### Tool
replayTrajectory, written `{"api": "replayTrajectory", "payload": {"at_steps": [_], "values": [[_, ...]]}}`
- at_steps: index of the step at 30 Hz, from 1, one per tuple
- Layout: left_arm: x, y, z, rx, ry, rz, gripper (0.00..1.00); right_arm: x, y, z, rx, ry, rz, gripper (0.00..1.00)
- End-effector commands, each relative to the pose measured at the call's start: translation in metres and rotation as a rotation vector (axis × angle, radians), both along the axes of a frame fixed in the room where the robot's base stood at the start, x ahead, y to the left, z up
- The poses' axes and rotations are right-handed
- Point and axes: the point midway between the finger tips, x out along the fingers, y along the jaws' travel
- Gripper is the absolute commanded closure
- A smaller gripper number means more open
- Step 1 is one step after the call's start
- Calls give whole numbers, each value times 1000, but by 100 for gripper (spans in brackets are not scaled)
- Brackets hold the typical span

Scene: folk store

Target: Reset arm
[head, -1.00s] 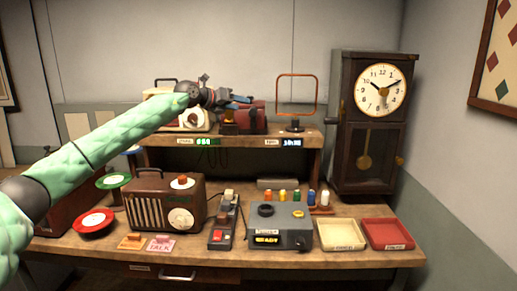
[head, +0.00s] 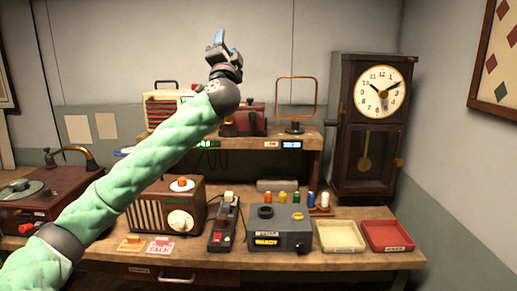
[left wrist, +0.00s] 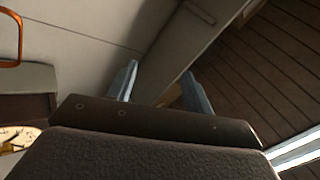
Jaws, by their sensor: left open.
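My left arm, in a green quilted sleeve, comes in from the lower left of the head view. My left gripper (head: 220,40) is raised above the shelf in front of the bare wall and points upward. In the left wrist view its two blue-grey fingers (left wrist: 158,88) are spread apart with nothing between them. It touches nothing that I can see. My right gripper does not show in either view.
A wooden bench (head: 355,262) holds a brown radio (head: 151,212), a grey box (head: 292,237), a cream tray (head: 340,236), a red tray (head: 388,234) and a turntable (head: 45,200). A wooden shelf (head: 235,142) and a tall clock (head: 345,120) stand behind. The wall above is clear.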

Motion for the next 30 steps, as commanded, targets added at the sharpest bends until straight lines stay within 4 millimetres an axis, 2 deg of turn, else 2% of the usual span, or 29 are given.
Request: {"api": "replayTrajectory", "payload": {"at_steps": [1,8,15,24,30], "values": [[-4,4,-23,-65,65,-2,49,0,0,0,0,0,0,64],[-24,19,-118,-292,350,-3,49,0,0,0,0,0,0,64],[-54,28,-218,-449,619,-12,49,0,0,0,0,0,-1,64],[-103,33,-329,-587,901,-36,49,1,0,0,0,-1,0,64],[-139,36,-393,-664,1049,-60,49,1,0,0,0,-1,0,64]]}}
